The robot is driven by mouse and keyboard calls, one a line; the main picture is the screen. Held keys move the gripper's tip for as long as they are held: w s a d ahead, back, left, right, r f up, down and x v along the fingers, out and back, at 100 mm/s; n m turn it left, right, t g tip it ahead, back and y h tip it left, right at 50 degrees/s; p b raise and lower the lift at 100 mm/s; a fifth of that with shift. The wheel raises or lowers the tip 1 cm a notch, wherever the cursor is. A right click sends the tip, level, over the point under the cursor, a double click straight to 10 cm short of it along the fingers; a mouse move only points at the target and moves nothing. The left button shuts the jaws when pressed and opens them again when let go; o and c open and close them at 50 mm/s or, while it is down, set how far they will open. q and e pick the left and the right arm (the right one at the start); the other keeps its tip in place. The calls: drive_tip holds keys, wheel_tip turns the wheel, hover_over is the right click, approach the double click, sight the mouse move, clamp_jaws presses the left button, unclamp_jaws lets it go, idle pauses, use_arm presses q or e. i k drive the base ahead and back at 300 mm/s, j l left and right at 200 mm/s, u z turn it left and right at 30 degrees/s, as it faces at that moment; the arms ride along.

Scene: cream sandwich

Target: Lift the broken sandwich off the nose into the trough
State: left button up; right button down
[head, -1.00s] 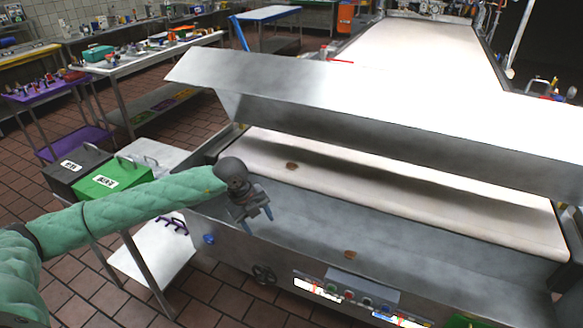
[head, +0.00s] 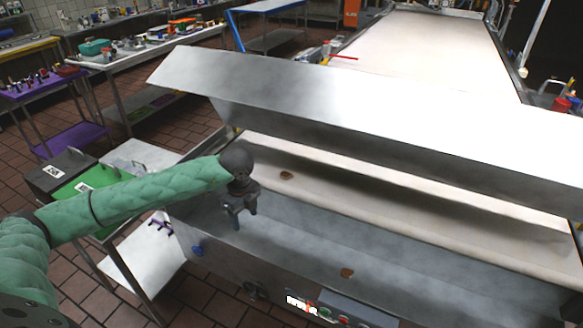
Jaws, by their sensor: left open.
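A small brown sandwich piece (head: 286,175) lies on the near end of the cream conveyor belt, the nose (head: 400,205), under the raised metal hood. Another brown piece (head: 347,272) lies lower, in the grey metal trough (head: 420,285) in front of the belt. My left gripper (head: 239,222) points down over the left end of the trough, to the left of both pieces. Its fingers are apart with nothing seen between them. My right gripper is not in view.
The slanted metal hood (head: 350,105) overhangs the belt end. Green and dark lidded bins (head: 85,182) and a white-topped cart (head: 145,255) stand to the left. A control panel (head: 340,315) sits on the machine's front.

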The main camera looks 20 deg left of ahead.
sight(284, 175)
drive_tip(key=i, duration=1.05)
